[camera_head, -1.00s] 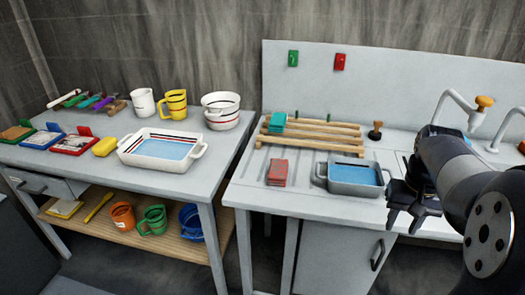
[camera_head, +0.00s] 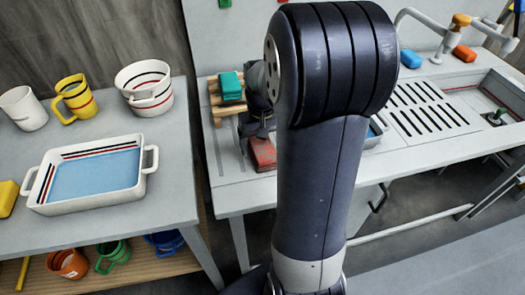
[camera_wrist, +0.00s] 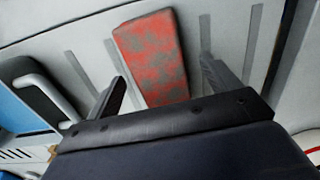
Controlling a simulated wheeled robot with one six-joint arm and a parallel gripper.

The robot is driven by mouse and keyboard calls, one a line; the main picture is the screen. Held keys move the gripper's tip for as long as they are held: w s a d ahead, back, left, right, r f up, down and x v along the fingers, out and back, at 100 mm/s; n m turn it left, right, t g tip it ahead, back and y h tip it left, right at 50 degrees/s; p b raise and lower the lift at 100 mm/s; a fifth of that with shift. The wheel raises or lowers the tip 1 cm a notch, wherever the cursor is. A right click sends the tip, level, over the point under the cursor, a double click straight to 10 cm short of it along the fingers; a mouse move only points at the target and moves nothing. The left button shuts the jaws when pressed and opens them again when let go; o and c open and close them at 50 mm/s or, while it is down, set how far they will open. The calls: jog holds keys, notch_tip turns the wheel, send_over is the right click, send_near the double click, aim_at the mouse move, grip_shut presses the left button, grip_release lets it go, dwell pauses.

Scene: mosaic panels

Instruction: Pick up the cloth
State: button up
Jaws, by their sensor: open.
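The red cloth (camera_head: 262,153) is a flat, folded-looking block on the grey drainboard, partly hidden by my arm in the head view. In the wrist view the cloth (camera_wrist: 150,58) is red with grey patches and lies lengthwise between my fingers. My gripper (camera_wrist: 165,75) is open, with one finger on each side of the cloth and gaps between. In the head view my gripper (camera_head: 257,138) is at the cloth, mostly hidden behind my arm. I cannot tell how high the fingertips are above the board.
A teal block (camera_head: 230,88) lies on a wooden rack (camera_head: 216,106) behind the cloth. A grey basin with blue water (camera_wrist: 38,100) stands beside it. A white tray (camera_head: 148,170), a yellow mug (camera_head: 72,97) and white cups stand on the left table. Taps rise at the back right.

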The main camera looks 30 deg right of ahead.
notch_tip(320, 180, down, 2)
jog(key=shift+f, duration=0.1)
jog(key=c, duration=1)
